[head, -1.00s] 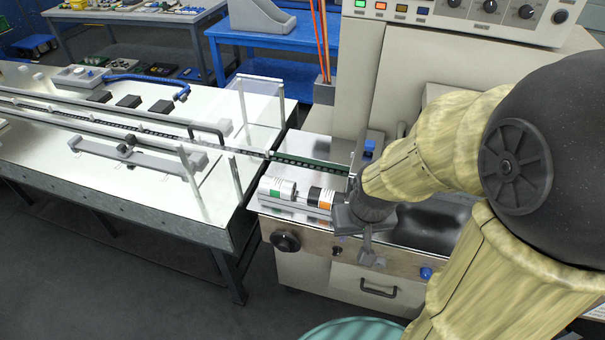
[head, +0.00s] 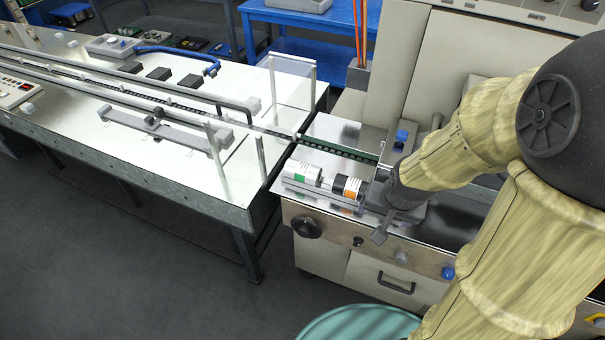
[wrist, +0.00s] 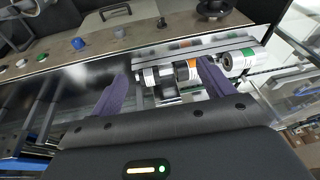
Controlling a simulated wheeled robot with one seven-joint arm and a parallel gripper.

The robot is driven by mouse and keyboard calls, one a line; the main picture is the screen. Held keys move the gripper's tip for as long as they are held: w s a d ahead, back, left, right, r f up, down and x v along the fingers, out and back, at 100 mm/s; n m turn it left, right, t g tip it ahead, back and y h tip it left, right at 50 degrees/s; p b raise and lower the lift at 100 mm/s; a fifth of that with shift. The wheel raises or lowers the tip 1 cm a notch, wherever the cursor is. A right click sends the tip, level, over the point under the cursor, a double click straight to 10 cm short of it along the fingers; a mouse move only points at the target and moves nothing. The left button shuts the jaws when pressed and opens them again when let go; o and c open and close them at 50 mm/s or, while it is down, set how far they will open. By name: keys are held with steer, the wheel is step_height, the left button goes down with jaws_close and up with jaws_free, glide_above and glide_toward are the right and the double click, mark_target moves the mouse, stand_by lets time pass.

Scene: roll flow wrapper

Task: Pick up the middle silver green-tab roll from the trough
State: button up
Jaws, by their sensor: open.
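A trough (head: 318,196) on the machine's front ledge holds a row of rolls. In the head view a white-and-silver roll with a green tab (head: 303,173) lies at its left end, and a dark-ended roll with an orange tab (head: 348,187) lies beside it. My arm and gripper hide the rest of the row. In the wrist view the green-tab roll (wrist: 236,62) is outside my right finger. The orange-tab roll (wrist: 186,71) and another pale roll (wrist: 150,76) show between the fingertips. My gripper (wrist: 162,69) is open, with nothing held, close to the row.
A conveyor table (head: 95,137) with rails and a clear guard (head: 293,85) stands at the left. The machine's cream housing (head: 425,75) rises behind the trough. A blue knob (head: 448,273) and drawer handle (head: 397,284) are on its front. A teal round object (head: 360,323) is below.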

steer(key=w+a+f+m+t+y+b, duration=0.4)
steer(key=w+a+m+y, duration=0.3)
steer(key=w+m, duration=0.4)
steer(key=a+f+m+t, duration=0.1)
steer(key=m, duration=0.5)
steer(key=shift+a+f+m+t+y+b, duration=0.3)
steer(key=shift+a+f+t, duration=0.1)
steer(key=b, duration=0.2)
glide_toward(305, 175)
steer(key=x, duration=0.5)
